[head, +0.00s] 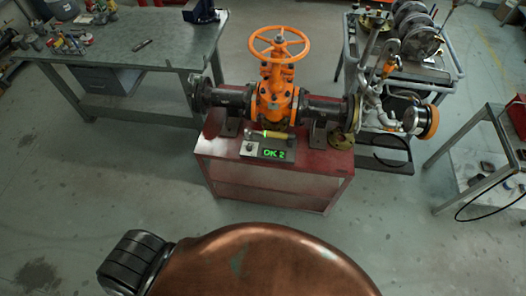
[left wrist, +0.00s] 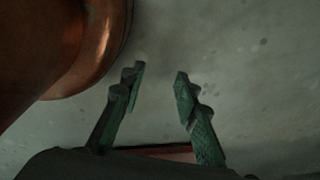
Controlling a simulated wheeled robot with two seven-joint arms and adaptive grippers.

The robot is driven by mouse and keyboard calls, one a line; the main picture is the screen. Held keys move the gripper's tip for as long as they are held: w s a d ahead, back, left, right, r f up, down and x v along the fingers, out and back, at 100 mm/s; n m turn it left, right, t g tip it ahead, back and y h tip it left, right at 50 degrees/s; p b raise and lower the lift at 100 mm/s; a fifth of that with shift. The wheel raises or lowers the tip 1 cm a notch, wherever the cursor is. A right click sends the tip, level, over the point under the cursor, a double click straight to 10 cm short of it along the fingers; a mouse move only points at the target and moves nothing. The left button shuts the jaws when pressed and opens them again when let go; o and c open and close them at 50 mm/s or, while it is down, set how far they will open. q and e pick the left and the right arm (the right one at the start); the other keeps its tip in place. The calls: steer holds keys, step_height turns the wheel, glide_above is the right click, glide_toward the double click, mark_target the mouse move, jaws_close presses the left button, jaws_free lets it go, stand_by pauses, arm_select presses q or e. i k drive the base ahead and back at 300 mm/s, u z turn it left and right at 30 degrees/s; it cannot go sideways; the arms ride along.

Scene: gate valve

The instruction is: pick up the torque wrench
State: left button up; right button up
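A thin tool with a yellow handle (head: 268,134) lies on top of the red cabinet (head: 275,187), in front of the orange gate valve (head: 276,100). It looks like the torque wrench, but it is too small to be sure. My left gripper (left wrist: 160,70) shows only in the left wrist view. Its two green fingers are apart, with nothing between them and bare floor beyond. Neither gripper shows in the head view, and my right gripper is in neither view.
A workbench (head: 130,62) with tools stands at the left. A loaded cart (head: 440,75) and a low table (head: 490,172) stand at the right. The floor before the cabinet is clear.

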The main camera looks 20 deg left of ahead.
mark_target(270, 135)
steer(key=u, duration=0.05)
steer(key=k, duration=0.55)
steer(key=z, duration=0.9)
steer(key=i, duration=1.65)
steer(key=u, duration=0.3)
